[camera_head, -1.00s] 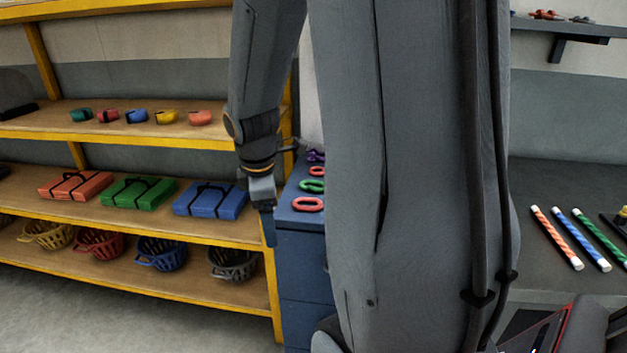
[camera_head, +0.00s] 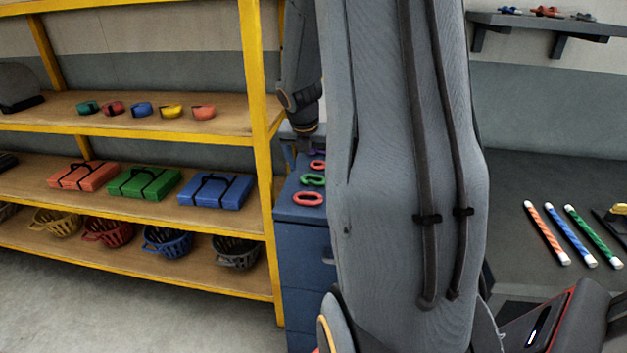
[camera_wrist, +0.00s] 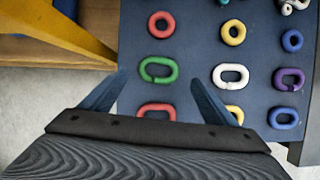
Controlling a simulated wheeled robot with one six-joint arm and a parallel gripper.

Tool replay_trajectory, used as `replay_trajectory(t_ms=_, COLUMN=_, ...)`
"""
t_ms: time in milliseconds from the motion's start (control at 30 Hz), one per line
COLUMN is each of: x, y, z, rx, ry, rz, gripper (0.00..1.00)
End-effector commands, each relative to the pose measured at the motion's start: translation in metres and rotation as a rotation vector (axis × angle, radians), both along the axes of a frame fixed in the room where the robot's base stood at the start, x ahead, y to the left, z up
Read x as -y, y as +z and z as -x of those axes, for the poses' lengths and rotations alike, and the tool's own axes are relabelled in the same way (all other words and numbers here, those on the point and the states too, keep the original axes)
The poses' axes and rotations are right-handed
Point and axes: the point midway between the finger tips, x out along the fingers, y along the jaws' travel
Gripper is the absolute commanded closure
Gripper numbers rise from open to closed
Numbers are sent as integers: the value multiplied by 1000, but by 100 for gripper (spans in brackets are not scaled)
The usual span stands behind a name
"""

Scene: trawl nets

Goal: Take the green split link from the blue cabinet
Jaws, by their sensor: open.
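The green split link (camera_wrist: 174,70) lies flat on the dark blue top of the cabinet (camera_wrist: 196,50), in the left column of links in the wrist view. It is an oval with a gap in its side. In the head view the green link (camera_head: 322,181) lies on the blue cabinet (camera_head: 300,260), between two red links. My gripper (camera_wrist: 158,80) is open and empty, its fingers pointing toward the cabinet top. In the wrist view the green link shows between the two fingertips; the height gap is hard to tell. My arm hides part of the cabinet in the head view.
A red ring (camera_wrist: 152,25) and a red oval link (camera_wrist: 142,108) lie on either side of the green one. White (camera_wrist: 216,74), yellow, purple and blue links lie to the right. A yellow shelf post (camera_head: 256,130) stands close at the cabinet's left.

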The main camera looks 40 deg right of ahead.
Motion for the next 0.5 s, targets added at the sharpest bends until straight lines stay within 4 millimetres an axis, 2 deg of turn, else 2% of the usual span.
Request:
replay_trajectory(t_ms=300, x=11, y=-38, z=-10, rx=-2, ry=0, rz=-1, gripper=19)
replay_trajectory(t_ms=500, x=12, y=-42, z=-12, rx=1, ry=-1, rz=-1, gripper=19)
